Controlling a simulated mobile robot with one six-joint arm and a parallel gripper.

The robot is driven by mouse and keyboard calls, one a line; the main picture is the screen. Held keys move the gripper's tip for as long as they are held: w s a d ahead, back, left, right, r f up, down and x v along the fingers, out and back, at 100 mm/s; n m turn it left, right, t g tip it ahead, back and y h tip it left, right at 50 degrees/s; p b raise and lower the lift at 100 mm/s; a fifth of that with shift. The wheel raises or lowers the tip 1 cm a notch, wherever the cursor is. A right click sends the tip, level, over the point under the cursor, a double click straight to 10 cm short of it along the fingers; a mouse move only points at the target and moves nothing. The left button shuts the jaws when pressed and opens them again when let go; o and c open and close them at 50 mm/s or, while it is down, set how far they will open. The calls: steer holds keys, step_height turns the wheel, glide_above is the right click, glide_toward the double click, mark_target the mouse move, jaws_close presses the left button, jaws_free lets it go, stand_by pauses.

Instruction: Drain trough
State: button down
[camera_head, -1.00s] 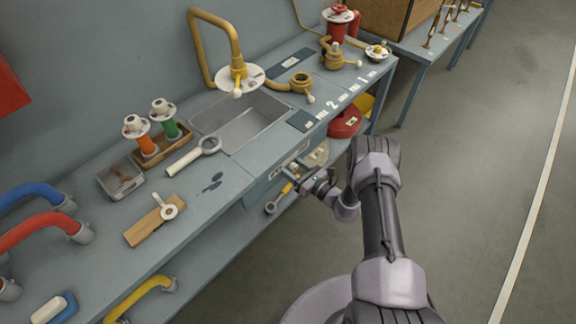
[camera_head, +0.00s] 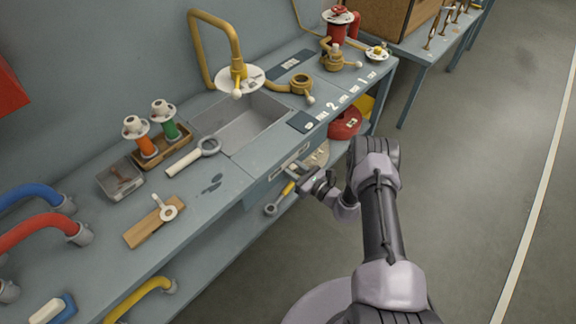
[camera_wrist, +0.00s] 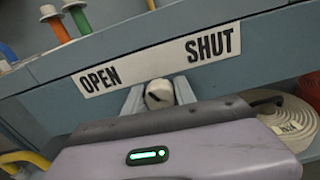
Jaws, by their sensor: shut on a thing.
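The trough (camera_head: 262,108) is a grey rectangular basin sunk in the bench top, under a yellow swan-neck spout (camera_head: 236,45). I cannot make out any liquid in it. On the bench front below it is a label strip (camera_wrist: 160,62) reading OPEN at left and SHUT at right. Under the strip is a pale round knob (camera_wrist: 159,95) with a dark slot. My gripper (camera_head: 300,170) is at the bench front. In the wrist view its two grey fingers stand either side of the knob, and it is shut on it.
A red coil (camera_head: 345,124) lies on the lower shelf. The floor at right is clear.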

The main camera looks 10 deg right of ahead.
steer(key=shift+n+b, duration=0.95)
steer(key=shift+n, duration=2.45)
steer(key=c, duration=1)
jaws_free()
steer(key=p+v, duration=0.3)
steer(key=v, duration=1.4)
steer(key=shift+s+p, duration=0.2)
steer(key=shift+p, duration=0.2)
